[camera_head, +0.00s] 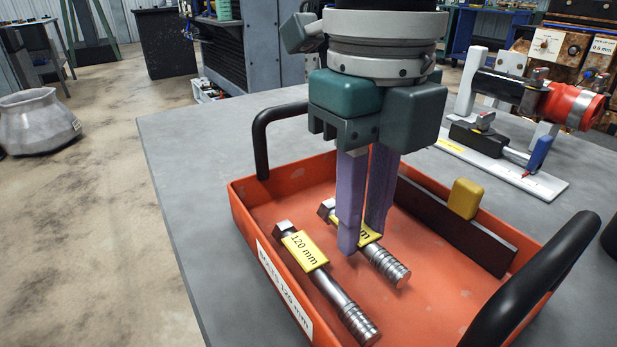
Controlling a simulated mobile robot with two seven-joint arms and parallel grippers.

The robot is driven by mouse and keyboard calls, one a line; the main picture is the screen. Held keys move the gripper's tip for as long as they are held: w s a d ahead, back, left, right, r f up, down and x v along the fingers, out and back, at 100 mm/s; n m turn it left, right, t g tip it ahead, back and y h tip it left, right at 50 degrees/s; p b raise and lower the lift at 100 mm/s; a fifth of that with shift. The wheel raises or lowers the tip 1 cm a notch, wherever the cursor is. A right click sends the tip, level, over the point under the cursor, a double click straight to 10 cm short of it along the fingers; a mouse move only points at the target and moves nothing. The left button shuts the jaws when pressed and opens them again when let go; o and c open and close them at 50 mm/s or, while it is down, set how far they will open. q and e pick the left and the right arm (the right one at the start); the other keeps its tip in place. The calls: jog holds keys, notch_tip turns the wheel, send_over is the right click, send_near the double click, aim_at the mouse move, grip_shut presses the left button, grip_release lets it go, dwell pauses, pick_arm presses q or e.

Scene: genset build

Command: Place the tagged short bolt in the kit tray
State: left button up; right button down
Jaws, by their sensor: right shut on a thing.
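My right gripper (362,240) comes down from above into an orange tray (240,215) with black handles. Its purple fingers are shut on a steel bolt (387,266) with a yellow tag, which lies low in the tray. The fingers hide most of that tag; only its end, "m", shows. A second bolt (345,306) lies to the left, apart from the fingers; its yellow tag reads "120 mm". A white label (284,291) on the tray's wall reads "BOLTS 120 mm", partly cut. I cannot tell which container is the kit tray. My left gripper is not in view.
The tray stands on a grey table (190,160). A dark bar with a yellow block (466,198) stands along the tray's right side. A black handle (535,280) arches at front right.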

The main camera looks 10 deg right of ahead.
jog(key=shift+f, duration=0.85)
jog(key=shift+f, duration=0.1)
jog(key=c, duration=1.1)
grip_release()
jog(key=shift+o, duration=0.2)
jog(key=shift+r, duration=0.35)
notch_tip(320, 180, up, 12)
jog(key=p, duration=0.2)
jog(key=shift+f, duration=0.15)
